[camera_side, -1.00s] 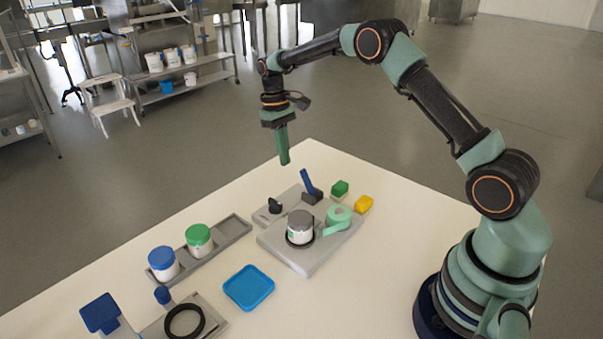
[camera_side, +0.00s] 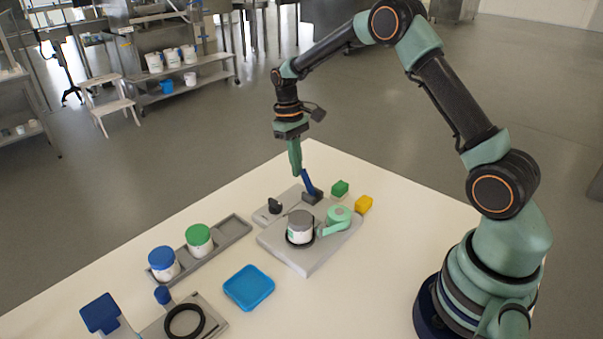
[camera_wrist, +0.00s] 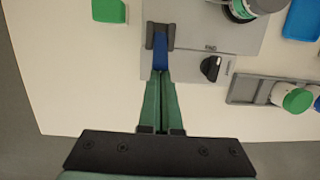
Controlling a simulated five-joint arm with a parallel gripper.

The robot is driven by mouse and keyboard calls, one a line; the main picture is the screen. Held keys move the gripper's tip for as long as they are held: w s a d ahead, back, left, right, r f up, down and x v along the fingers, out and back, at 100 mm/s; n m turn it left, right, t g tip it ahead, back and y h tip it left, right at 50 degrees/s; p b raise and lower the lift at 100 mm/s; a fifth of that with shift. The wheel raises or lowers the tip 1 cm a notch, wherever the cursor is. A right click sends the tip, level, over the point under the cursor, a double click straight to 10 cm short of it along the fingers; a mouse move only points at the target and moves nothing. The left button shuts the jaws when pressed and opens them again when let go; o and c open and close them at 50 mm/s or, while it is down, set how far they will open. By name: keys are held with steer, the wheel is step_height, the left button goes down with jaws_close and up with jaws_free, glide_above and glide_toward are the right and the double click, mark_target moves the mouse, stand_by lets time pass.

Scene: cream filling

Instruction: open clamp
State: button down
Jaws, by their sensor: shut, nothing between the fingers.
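The clamp has a blue lever (camera_side: 308,181) that stands upright, leaning slightly, from a dark grey bracket (camera_side: 312,196) at the back of the grey fixture plate (camera_side: 318,262). The blue lever also shows in the wrist view (camera_wrist: 160,58), just beyond my fingertips. My gripper (camera_side: 297,174) is shut and empty, pointing down right beside the top of the lever; I cannot tell whether it touches it. In the wrist view my gripper (camera_wrist: 162,74) has its green fingers together.
A black knob (camera_side: 275,205) sits left of the lever. A green block (camera_side: 340,188) and a yellow block (camera_side: 364,204) lie to its right. A grey tray (camera_side: 232,232) holds blue-lidded and green-lidded jars. A blue square tray (camera_side: 249,288) lies in front. The table's right side is clear.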

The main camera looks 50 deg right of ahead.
mark_target(307, 176)
steer(key=shift+s+r+t, duration=0.35)
steer(key=shift+s+t, duration=0.05)
steer(key=shift+t, duration=0.3)
steer(key=shift+s+r+t+h, duration=0.35)
steer(key=shift+s+t, duration=0.35)
steer(key=shift+t, duration=0.2)
steer(key=t, duration=0.1)
steer(key=s+t, duration=0.2)
steer(key=shift+s+r+h, duration=0.15)
steer(key=shift+r+h, duration=0.1)
steer(key=shift+s+f, duration=0.1)
steer(key=shift+s, duration=1)
steer(key=shift+w, duration=0.1)
steer(key=shift+r, duration=0.8)
steer(key=shift+w, duration=0.1)
